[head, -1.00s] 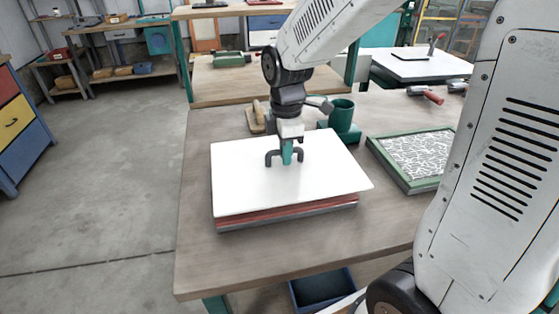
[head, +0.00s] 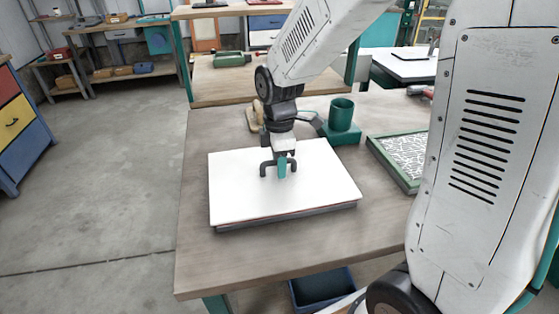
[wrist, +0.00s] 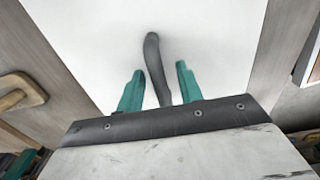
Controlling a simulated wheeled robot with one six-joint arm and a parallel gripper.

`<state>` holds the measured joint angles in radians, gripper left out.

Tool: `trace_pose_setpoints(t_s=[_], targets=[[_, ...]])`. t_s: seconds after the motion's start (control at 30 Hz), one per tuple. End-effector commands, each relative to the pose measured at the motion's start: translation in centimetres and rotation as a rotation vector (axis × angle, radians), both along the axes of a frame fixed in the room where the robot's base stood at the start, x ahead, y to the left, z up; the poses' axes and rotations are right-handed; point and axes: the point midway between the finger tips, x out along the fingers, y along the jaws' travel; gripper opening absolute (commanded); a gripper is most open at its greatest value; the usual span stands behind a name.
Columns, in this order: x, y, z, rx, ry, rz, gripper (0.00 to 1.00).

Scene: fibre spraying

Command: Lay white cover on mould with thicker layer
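The white cover (head: 240,195) lies flat over the mould on the bench, with its edges roughly in line with it. Only the mould's grey side (head: 290,217) shows below the cover, with a thin reddish line between them; the rest is hidden. A dark arched handle stands on the cover, also seen in the wrist view (wrist: 154,65). My gripper (head: 282,165) is down at the handle. In the wrist view its two teal fingers (wrist: 159,82) stand either side of the handle with visible gaps, so it is open around it.
A green cup on a green base (head: 342,122) stands behind the cover. A wooden-handled tool (head: 255,115) lies at the back left. A green-framed tray with patterned white fill (head: 400,158) lies to the right. The bench (head: 205,262) is clear in front.

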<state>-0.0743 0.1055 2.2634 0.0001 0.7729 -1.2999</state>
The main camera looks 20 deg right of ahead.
Motion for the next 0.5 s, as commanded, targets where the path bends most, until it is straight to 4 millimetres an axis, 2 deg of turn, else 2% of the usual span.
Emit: trace_pose_setpoints(t_s=[0.27,0.37,0.5], targets=[[0.0,0.0,0.2,0.0,-0.001,0.0,0.36],[0.0,0.0,1.0,0.0,-0.002,0.0,0.36],[0.1,0.0,3.6,0.0,-0.005,0.0,0.36]])
